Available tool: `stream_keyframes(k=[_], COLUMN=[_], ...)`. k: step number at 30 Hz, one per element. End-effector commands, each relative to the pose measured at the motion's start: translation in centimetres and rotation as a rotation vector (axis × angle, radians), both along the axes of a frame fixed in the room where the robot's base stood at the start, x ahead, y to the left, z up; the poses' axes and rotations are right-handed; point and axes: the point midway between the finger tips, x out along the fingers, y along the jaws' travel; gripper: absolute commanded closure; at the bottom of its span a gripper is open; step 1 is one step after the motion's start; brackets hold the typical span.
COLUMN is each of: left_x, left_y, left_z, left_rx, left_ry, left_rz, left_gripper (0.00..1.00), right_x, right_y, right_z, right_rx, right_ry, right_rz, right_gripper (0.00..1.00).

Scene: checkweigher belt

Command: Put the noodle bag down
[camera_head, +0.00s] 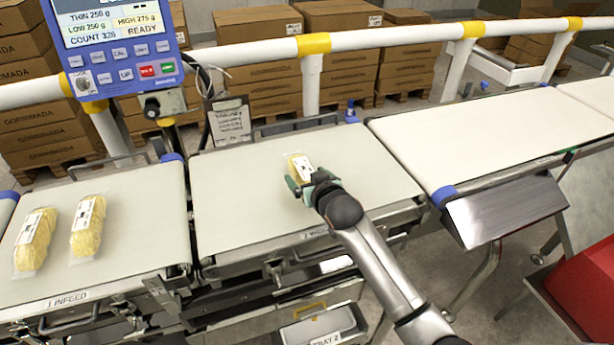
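A noodle bag (297,162), yellow with a white label, is on or just above the middle weighing belt (235,200). My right gripper (305,181) is at the near end of this bag, its green-tipped fingers around that end. The fingers and wrist hide the bag's near part, so I cannot tell whether they grip it or whether the bag touches the belt. Two more noodle bags, one at the far left (36,238) and one beside it (88,226), lie on the infeed belt (130,205). My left gripper is not in view.
An outfeed belt (490,130) lies to the right, empty. A metal chute plate (505,210) slopes off its near side above a red bin (590,285). A blue display unit (118,40) stands at back left. A white and yellow rail (390,37) runs behind the belts, with stacked cartons beyond.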

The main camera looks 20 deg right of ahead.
Motion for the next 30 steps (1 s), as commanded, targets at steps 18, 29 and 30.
stream_keyframes(k=[18,29,30], left_x=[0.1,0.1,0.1], left_y=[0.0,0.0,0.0], left_z=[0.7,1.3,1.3], left_rx=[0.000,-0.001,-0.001], left_ry=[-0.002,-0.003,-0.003], left_rz=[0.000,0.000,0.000], left_gripper=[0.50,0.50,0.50], right_x=[-2.8,-8.7,-9.2], right_y=[-0.1,-0.3,-0.3], right_z=[1.5,4.0,4.1], right_rx=[0.001,0.000,0.000], right_ry=[0.000,0.000,0.001], right_rz=[0.001,0.001,0.000], right_gripper=[0.01,0.01,0.01])
